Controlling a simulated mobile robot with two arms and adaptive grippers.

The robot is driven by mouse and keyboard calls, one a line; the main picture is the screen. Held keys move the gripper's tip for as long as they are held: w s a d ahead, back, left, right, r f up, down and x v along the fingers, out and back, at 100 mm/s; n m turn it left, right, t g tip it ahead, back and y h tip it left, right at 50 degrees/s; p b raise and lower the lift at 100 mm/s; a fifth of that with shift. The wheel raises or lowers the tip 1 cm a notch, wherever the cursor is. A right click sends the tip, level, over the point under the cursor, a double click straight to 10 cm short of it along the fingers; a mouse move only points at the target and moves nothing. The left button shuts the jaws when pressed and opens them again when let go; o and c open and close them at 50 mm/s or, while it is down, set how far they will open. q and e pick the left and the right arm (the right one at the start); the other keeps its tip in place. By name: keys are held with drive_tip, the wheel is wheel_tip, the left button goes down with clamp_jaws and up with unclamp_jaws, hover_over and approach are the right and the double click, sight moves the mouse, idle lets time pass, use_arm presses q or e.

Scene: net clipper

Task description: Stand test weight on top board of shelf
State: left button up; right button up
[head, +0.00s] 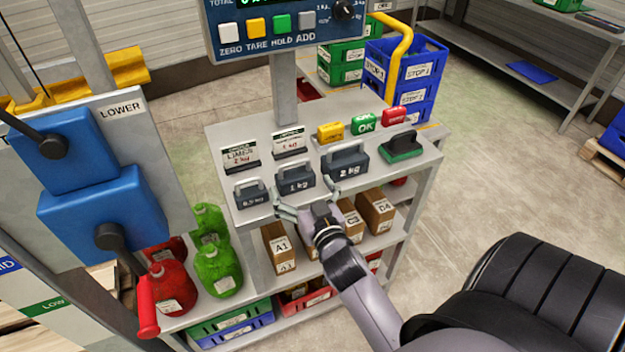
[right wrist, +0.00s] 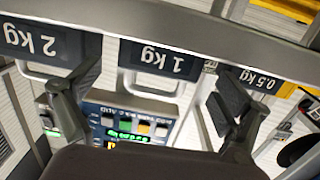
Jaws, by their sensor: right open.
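Three dark grey test weights with handles stand in a row on the top board (head: 425,161) of the shelf: 0.5 kg (head: 251,197), 1 kg (head: 295,181) and 2 kg (head: 345,163). My right gripper (head: 305,200) is open and empty at the board's front edge, in front of the 1 kg weight. In the right wrist view, upside down, the 1 kg weight (right wrist: 158,60) shows between the spread fingers (right wrist: 150,110). The 2 kg weight (right wrist: 40,42) and 0.5 kg weight (right wrist: 257,82) show to its sides. I cannot tell whether the fingers touch anything. My left gripper is out of view.
Label cards (head: 240,155), yellow, green and red blocks (head: 363,124) and a green-based block (head: 402,147) share the board. A scale display (head: 285,27) stands behind. Boxes (head: 376,211) fill the shelf below. Green and red jugs (head: 217,268) stand at left.

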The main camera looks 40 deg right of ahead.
drive_tip(key=b+v, duration=0.1)
drive_tip(key=v, duration=0.8)
drive_tip(key=s+a+f+n+g+y, duration=0.1)
drive_tip(key=s+a+f+g+y, duration=0.15)
drive_tip(key=f, duration=0.95)
drive_tip(key=s+a+f+n+g+y, duration=0.15)
drive_tip(key=a+f, duration=0.25)
drive_tip(key=f, duration=0.8)
drive_tip(key=s+a+f+n+g+y, duration=0.1)
drive_tip(key=s+a+f+g, duration=0.15)
drive_tip(key=f, duration=0.95)
drive_tip(key=s+d+f+n+g, duration=0.1)
drive_tip(key=s+f+g, duration=0.3)
drive_tip(key=s+f, duration=0.6)
drive_tip(key=s+d+f+n+g, duration=0.1)
drive_tip(key=s+f+g, duration=0.4)
drive_tip(key=s+f, duration=0.5)
drive_tip(key=s+d, duration=0.1)
drive_tip(key=s, duration=0.5)
drive_tip(key=shift+s+f, duration=0.25)
drive_tip(key=shift+f, duration=0.1)
drive_tip(key=shift+d, duration=0.1)
drive_tip(key=shift+c, duration=0.4)
